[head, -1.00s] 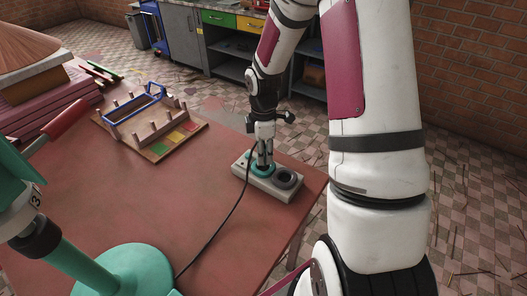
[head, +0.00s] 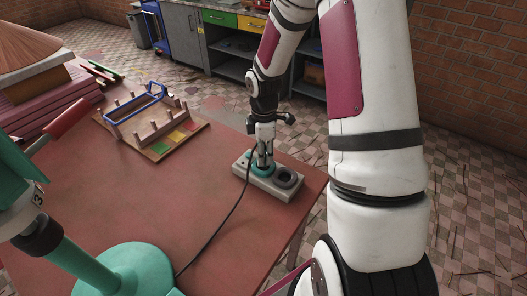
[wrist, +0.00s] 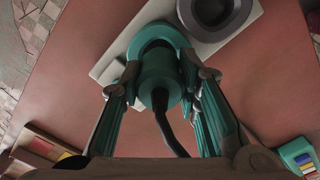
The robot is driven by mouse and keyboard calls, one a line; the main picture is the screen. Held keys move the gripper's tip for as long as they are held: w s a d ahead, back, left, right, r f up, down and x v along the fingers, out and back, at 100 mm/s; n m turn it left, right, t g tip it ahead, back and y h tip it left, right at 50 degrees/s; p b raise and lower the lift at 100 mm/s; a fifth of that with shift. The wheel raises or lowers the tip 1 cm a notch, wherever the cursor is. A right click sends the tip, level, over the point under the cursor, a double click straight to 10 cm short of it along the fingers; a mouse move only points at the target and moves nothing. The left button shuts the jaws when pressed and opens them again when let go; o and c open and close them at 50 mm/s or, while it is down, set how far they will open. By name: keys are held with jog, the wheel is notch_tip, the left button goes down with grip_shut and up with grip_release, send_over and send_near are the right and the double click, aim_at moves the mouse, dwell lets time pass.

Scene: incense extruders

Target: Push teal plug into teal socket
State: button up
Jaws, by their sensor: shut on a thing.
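The teal plug (wrist: 158,82) is between the fingers of my gripper (wrist: 160,85), with its black cable running out of its near end. My gripper (head: 265,160) is shut on the plug, directly over the teal socket (head: 259,169) in the grey socket block (head: 277,190). In the wrist view the teal socket ring (wrist: 158,36) shows just beyond the plug, and the two look lined up. The plug's front end is hidden, so I cannot tell how deep it sits. A dark grey socket (head: 285,178) is beside the teal one on the block.
The block is near the right edge of the red table (head: 190,215). The black cable (head: 217,228) runs across the table to a teal machine base (head: 122,270). A wooden rack (head: 155,125) stands further back left. The table's middle is mostly clear.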

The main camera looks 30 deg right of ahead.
jog(key=shift+f+b, duration=0.3)
jog(key=shift+f, duration=0.85)
jog(key=o, duration=1.2)
jog(key=shift+o, duration=0.2)
jog(key=shift+r, duration=0.1)
notch_tip(320, 180, up, 11)
jog(key=shift+r, duration=0.2)
jog(key=shift+a+r, duration=0.1)
jog(key=shift+r, duration=0.4)
jog(key=s+a+r+m+t, duration=0.2)
jog(key=s+a+r+m, duration=0.4)
jog(key=s+r, duration=0.3)
jog(key=s+a+r+m+t, duration=0.3)
jog(key=s+a+r+m, duration=0.3)
jog(key=s+r, duration=0.3)
jog(key=shift+s+a+r+m, duration=0.35)
jog(key=shift+s+m, duration=0.35)
jog(key=shift+s, duration=0.35)
